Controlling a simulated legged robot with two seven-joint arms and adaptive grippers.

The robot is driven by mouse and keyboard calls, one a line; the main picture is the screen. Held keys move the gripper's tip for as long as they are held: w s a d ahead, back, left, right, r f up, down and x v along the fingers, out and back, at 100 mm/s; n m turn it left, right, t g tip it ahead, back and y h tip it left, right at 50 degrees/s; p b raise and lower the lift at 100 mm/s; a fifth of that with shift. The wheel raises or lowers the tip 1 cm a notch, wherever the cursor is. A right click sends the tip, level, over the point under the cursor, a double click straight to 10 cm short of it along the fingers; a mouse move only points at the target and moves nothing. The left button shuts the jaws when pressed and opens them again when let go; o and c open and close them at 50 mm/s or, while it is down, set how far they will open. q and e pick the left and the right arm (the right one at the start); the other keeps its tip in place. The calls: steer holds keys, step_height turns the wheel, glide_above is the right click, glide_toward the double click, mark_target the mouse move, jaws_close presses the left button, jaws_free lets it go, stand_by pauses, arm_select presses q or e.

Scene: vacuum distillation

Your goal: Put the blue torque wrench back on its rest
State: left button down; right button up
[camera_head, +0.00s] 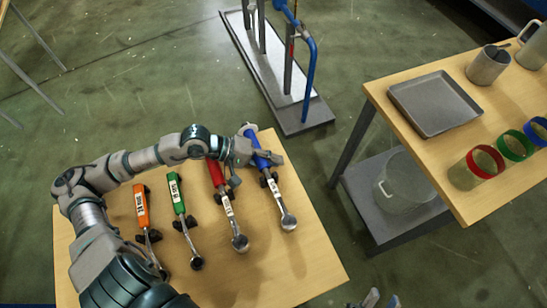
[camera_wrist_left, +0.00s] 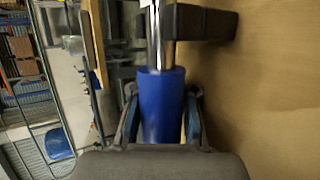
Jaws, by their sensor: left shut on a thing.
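The blue torque wrench (camera_head: 262,155) is at the right end of a row of wrenches on the wooden table. Its blue handle points to the back and its round metal head to the front. My left gripper (camera_head: 254,151) is shut on the blue handle. In the left wrist view the handle (camera_wrist_left: 162,105) lies between both fingers. A black rest block (camera_wrist_left: 205,23) is beside the metal shaft; I cannot tell whether the shaft touches it. My right gripper (camera_head: 382,299) shows only its fingertips at the bottom edge, apart from each other and empty.
Red (camera_head: 215,172), green (camera_head: 176,193) and orange (camera_head: 141,206) wrenches lie to the left on black rests, the red one close by. The wooden table (camera_head: 300,265) is clear at front right. Another table (camera_head: 400,130) with a tray and cups stands to the right.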

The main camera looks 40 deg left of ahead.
arm_select(q)
steer(key=c, duration=1)
jaws_free()
steer(key=shift+d, duration=0.1)
steer(key=shift+s+f, duration=0.2)
steer(key=shift+f, duration=0.1)
steer(key=shift+a, duration=0.2)
steer(key=shift+w+r+v, duration=0.1)
steer(key=shift+r+v, duration=0.1)
steer(key=shift+v, duration=1.8)
steer(key=shift+w+r+v, duration=0.1)
steer(key=shift+r+v, duration=0.1)
steer(key=shift+v, duration=1.8)
steer(key=shift+d, duration=0.1)
